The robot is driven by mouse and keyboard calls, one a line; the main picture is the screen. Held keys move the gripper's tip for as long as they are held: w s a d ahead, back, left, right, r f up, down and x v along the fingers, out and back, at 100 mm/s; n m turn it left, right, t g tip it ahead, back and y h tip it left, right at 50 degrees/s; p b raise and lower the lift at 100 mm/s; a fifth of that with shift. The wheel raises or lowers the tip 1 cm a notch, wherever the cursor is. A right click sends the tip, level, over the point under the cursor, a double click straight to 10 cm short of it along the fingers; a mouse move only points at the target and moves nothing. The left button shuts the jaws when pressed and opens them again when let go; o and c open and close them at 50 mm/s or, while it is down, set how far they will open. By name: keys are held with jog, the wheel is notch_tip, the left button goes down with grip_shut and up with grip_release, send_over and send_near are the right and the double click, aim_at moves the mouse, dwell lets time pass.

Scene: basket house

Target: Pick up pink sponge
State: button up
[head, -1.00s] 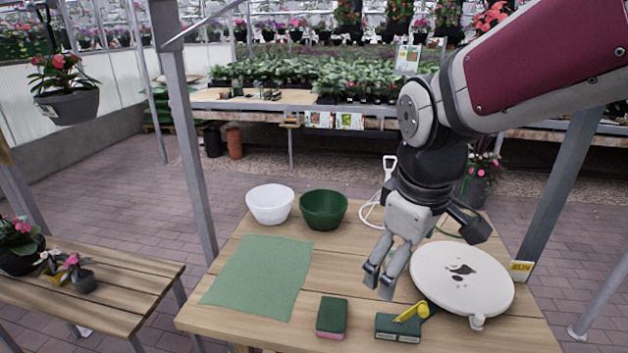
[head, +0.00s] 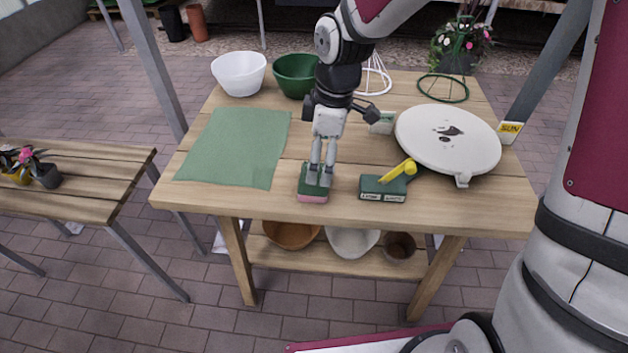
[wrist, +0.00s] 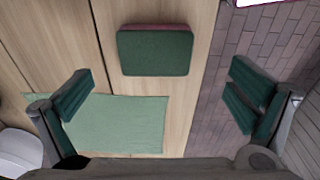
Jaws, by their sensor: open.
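The pink sponge (head: 312,197) has a dark green top and a pink lower layer. It lies on the wooden table near its front edge, and its green face shows in the wrist view (wrist: 156,53). My gripper (head: 320,178) points down over the sponge in the head view, and its fingers hide part of it. In the wrist view my gripper (wrist: 160,100) is open, with its fingers wide apart and nothing between them. The sponge lies ahead of the fingers there, toward the top of the picture. I cannot tell the exact height of the fingertips above it.
A green box with a yellow handle (head: 384,187) lies right of the sponge. A round white board (head: 448,138) is farther right. A green cloth (head: 235,147) lies to the left. A white bowl (head: 239,74) and a green bowl (head: 295,75) stand at the back.

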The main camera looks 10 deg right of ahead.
jog(key=f, duration=0.2)
jog(key=f+b, duration=0.1)
jog(key=f, duration=0.2)
jog(key=w+a+f, duration=0.1)
jog(key=f, duration=0.1)
jog(key=shift+f+b, duration=0.2)
jog(key=shift+b, duration=0.1)
jog(key=shift+s, duration=0.1)
jog(key=c, duration=0.7)
